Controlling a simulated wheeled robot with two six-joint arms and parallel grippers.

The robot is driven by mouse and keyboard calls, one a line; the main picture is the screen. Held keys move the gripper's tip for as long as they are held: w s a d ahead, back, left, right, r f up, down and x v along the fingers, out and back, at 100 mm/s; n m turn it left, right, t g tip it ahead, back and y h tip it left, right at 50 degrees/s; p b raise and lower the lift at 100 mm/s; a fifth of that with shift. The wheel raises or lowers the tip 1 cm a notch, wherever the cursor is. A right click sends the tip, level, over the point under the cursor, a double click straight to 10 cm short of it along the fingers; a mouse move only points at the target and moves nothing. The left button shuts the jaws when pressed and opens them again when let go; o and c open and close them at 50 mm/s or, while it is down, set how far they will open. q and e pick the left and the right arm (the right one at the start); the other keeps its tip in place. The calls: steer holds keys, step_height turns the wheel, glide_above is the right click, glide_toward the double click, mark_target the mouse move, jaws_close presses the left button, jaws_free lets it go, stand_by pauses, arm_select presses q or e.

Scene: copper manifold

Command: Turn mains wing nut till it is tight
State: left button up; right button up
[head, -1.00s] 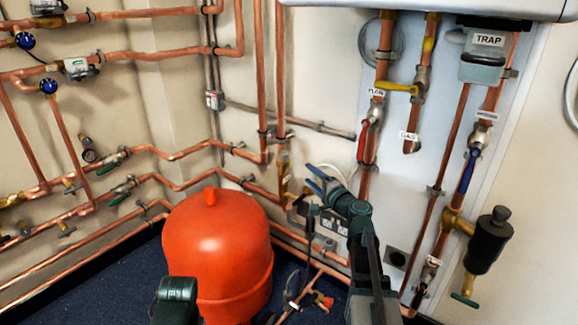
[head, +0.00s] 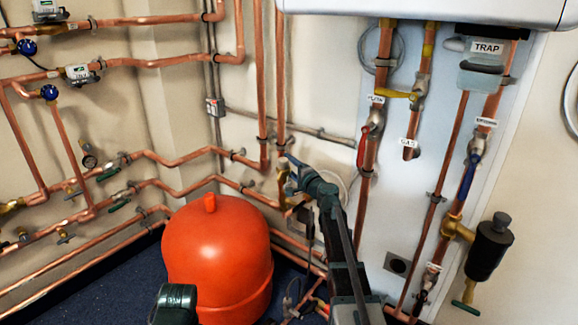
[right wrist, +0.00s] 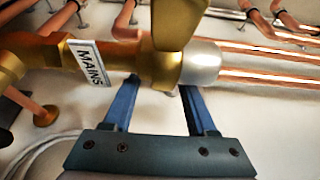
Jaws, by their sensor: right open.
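In the right wrist view, a brass valve body with a white MAINS label (right wrist: 89,64) lies across the picture. A brass wing-like piece (right wrist: 173,24) sticks up from it toward the top edge, beside a silver collar (right wrist: 201,64). My right gripper (right wrist: 160,86) is open, its blue fingers pointing at the brass body, one tip on each side of its round part. I cannot tell whether they touch it. In the head view my right gripper (head: 289,174) is at the brass fitting (head: 282,172) on the vertical copper pipe, partly hiding it.
A red tank (head: 215,255) stands left of my right arm. The boiler (head: 430,8) hangs above, with gas and flow pipes to the right of the arm. A black cylinder (head: 489,247) is at far right. Copper pipes run along the left wall.

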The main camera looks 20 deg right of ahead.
steer(key=shift+w, duration=0.15)
jaws_close()
stand_by(1.4)
